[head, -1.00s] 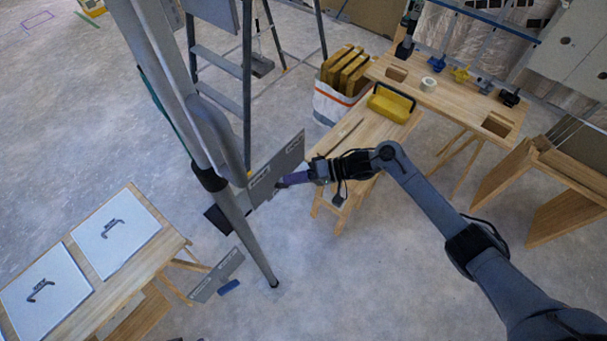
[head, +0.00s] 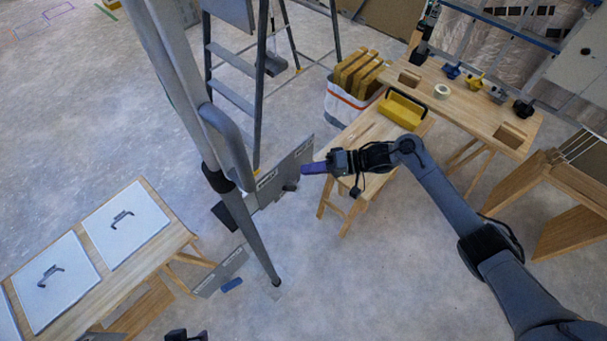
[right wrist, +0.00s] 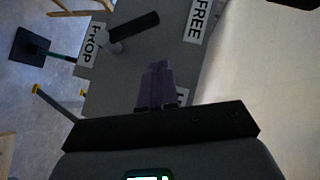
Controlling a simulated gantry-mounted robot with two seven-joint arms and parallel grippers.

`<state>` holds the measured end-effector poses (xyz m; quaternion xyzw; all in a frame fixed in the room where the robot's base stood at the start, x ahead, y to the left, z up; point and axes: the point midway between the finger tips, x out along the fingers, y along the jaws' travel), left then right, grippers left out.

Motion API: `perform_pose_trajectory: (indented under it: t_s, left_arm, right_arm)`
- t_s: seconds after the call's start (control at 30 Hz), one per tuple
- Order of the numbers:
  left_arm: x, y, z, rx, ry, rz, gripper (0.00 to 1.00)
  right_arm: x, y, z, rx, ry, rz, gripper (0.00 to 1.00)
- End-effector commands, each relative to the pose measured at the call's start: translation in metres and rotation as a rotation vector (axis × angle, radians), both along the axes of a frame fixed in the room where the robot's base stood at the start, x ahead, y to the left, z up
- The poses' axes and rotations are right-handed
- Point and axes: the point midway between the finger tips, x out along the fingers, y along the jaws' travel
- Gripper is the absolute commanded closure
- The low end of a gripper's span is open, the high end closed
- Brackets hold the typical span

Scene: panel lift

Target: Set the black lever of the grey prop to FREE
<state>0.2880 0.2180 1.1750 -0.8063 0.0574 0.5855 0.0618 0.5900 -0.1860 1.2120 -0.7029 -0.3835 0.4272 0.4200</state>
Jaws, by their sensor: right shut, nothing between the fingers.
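The grey prop (head: 240,215) is a leaning pole with a grey plate (head: 288,172) on it. In the right wrist view the plate carries a PROP label (right wrist: 89,45), a FREE label (right wrist: 198,18) and a third label mostly hidden behind my fingers. The black lever (right wrist: 135,27) has its grey hub near the PROP label, and its bar points toward the FREE label, ending short of it. My right gripper (head: 305,169) has purple fingers, shut and empty, beside the plate and apart from the lever. A black part at the bottom edge (head: 185,336) may be my left gripper.
A stepladder (head: 262,90) stands behind the prop. A wooden bench with a yellow box (head: 402,108) and a longer workbench (head: 480,112) are at right. A table with white panels (head: 125,222) is at lower left.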

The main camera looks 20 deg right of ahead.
Motion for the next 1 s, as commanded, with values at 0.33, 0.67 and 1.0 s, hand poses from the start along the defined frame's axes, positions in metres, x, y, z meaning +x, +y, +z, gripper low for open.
perform_pose_trajectory:
  t_s: [0.33, 0.67, 1.0]
  left_arm:
    - [0.000, 0.002, -0.019, 0.008, 0.003, -0.005, 0.57]
    - [0.000, 0.001, -0.024, 0.006, 0.002, -0.003, 0.57]
    - [0.000, -0.001, -0.023, -0.005, 0.002, 0.005, 0.57]
  right_arm:
    - [-0.026, -0.056, 0.022, -0.005, 0.000, 0.000, 1.00]
    - [-0.036, -0.077, 0.034, -0.003, 0.001, 0.001, 1.00]
    - [-0.036, -0.077, 0.035, -0.002, 0.001, 0.000, 1.00]
